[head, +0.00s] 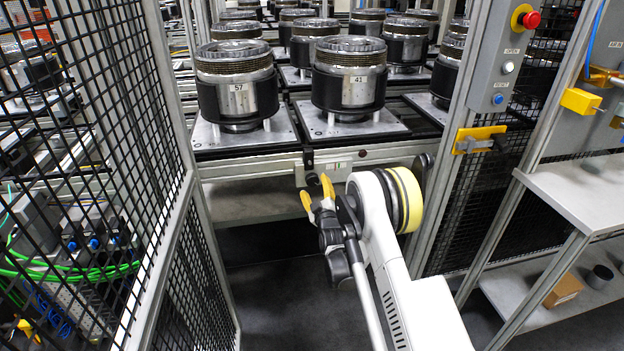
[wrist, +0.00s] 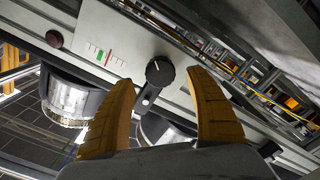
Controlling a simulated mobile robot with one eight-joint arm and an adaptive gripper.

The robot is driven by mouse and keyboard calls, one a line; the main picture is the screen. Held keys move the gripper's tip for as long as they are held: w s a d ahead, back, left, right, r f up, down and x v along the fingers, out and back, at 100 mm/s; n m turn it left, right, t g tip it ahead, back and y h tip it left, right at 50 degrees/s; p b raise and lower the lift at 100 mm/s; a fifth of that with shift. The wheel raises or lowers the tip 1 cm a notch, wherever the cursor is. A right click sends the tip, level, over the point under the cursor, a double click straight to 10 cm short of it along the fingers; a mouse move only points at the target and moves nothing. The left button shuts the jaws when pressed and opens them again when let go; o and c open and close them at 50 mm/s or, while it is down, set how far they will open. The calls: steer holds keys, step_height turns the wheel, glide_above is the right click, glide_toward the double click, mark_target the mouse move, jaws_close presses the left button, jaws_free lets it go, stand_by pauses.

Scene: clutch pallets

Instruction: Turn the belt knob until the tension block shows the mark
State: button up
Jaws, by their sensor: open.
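The black belt knob (wrist: 159,71) with a white pointer line faces me in the wrist view; it is small and dark in the head view (head: 312,179), below a black bracket. Beside it, the tension block's white scale (wrist: 105,57) has tick marks, a green band and a red line. The red line stands apart from the green band, on the knob side. The scale is a small pale window in the head view (head: 338,167). My gripper (wrist: 160,77) is open, its yellow fingers on either side of the knob in the picture. I cannot tell whether they touch it.
Clutch drums on pallets (head: 238,82) stand on the conveyor above the knob. A mesh fence (head: 110,130) is at left. A post with a control box (head: 503,60) and a shelf table (head: 580,188) are at right. The floor below is clear.

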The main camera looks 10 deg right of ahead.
mark_target(313, 182)
steer(key=w+b, duration=0.1)
steer(key=w, duration=0.4)
steer(key=shift+s, duration=0.1)
steer(key=shift+c, duration=0.4)
steer(key=c, duration=1.1)
